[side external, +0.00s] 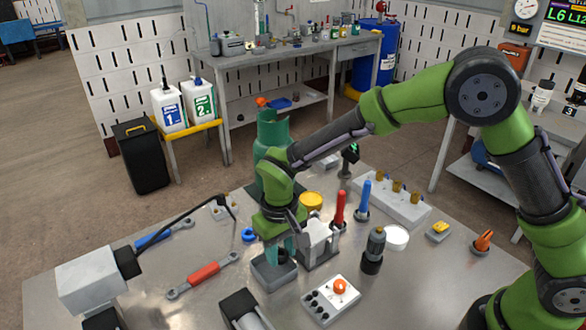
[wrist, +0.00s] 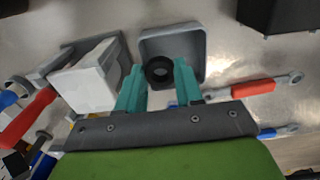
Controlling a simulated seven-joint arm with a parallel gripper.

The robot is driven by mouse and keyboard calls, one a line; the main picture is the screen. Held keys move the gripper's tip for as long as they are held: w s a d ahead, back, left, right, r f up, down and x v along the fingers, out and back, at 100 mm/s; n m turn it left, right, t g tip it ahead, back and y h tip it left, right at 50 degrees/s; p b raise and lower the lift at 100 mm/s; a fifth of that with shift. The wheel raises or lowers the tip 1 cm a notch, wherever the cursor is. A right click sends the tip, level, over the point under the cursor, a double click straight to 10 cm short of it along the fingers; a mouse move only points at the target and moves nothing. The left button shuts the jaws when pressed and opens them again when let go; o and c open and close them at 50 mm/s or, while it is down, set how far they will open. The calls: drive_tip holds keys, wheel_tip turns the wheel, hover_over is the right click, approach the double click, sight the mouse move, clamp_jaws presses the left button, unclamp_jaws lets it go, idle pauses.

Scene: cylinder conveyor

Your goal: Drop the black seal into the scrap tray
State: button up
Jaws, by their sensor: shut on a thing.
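The black seal (wrist: 158,70) is a small dark ring held between the two teal fingertips of my gripper (wrist: 157,80). In the side view my gripper (side external: 281,249) points down with the seal (side external: 282,257) at its tips. The scrap tray (side external: 266,281) is a small grey square tray on the metal table, under the gripper. In the wrist view the seal shows against the inside of the scrap tray (wrist: 196,46), toward its near side. The exact gap between the seal and the tray floor cannot be told.
A grey-white fixture (side external: 319,247) stands right beside the tray, also large in the wrist view (wrist: 88,78). A red-handled wrench (side external: 204,273) lies to the left and a blue ring (side external: 249,234) behind. A button box (side external: 331,299) and a dark-based cylinder (side external: 373,251) stand to the right.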

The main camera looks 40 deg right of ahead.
sight(289, 270)
drive_tip(key=o, duration=1.1)
wheel_tip(289, 270, up, 17)
drive_tip(key=shift+f, duration=0.1)
drive_tip(key=s+d+r+m+t, duration=0.1)
drive_tip(key=s+d+t, duration=0.1)
drive_tip(key=s+d, duration=0.3)
drive_tip(key=s+d+r+m+t+y, duration=0.1)
drive_tip(key=s+d+t, duration=0.1)
drive_tip(key=s+d, duration=0.3)
drive_tip(key=s+d+r+m+t+y, duration=0.1)
drive_tip(key=s+d+r+m+t, duration=0.1)
drive_tip(key=s+d, duration=0.4)
drive_tip(key=shift+d+t, duration=0.6)
drive_tip(key=shift+d, duration=0.65)
